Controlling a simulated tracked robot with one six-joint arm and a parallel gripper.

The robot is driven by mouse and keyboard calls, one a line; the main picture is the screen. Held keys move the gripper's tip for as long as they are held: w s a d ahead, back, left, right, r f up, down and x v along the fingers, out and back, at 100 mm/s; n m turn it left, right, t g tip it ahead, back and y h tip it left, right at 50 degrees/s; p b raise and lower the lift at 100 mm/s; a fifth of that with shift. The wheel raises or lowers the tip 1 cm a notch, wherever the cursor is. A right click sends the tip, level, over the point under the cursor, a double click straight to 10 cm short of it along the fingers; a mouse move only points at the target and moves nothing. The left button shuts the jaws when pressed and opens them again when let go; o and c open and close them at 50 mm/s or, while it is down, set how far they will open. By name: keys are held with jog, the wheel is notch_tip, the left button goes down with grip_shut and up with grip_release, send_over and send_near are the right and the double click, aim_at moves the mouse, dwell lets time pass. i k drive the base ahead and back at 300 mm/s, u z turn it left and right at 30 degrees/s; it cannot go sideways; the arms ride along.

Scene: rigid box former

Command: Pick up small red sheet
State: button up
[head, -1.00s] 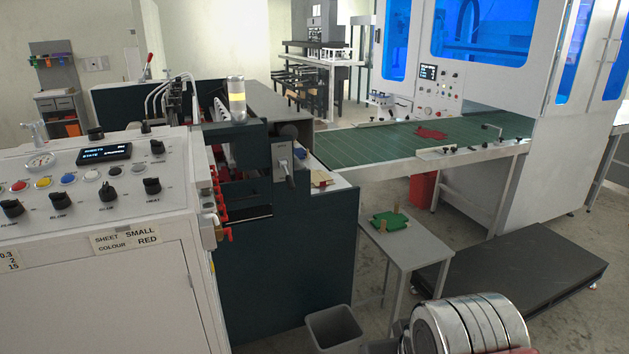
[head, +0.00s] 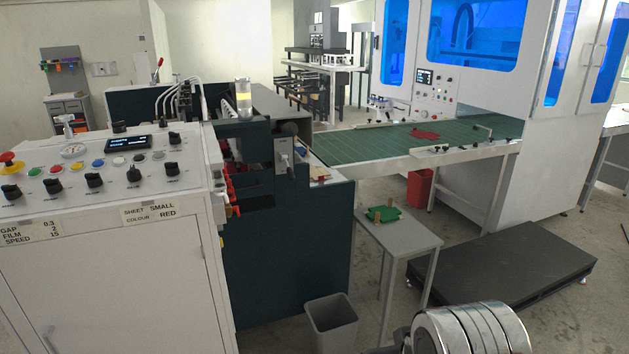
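A small flat red piece (head: 426,134), which looks like the small red sheet, lies on the green conveyor belt (head: 365,148) in the head view, towards its far right part. It is small at this distance and its exact outline is unclear. My gripper is not in view. Only a silver rounded part of my own arm shows at the bottom right, well short of the belt.
A white control cabinet (head: 110,285) labelled SHEET SMALL, COLOUR RED stands at left beside a dark machine (head: 290,260). A grey side table (head: 405,236) holds a green piece (head: 386,214). A grey bin (head: 331,322) and low black platform (head: 505,265) stand nearby.

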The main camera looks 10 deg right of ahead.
aim_at(318, 174)
jog(key=k, duration=0.9)
jog(key=z, duration=0.4)
jog(key=i, duration=2.2)
jog(key=u, duration=0.85)
jog(key=i, duration=0.7)
jog(key=u, duration=0.5)
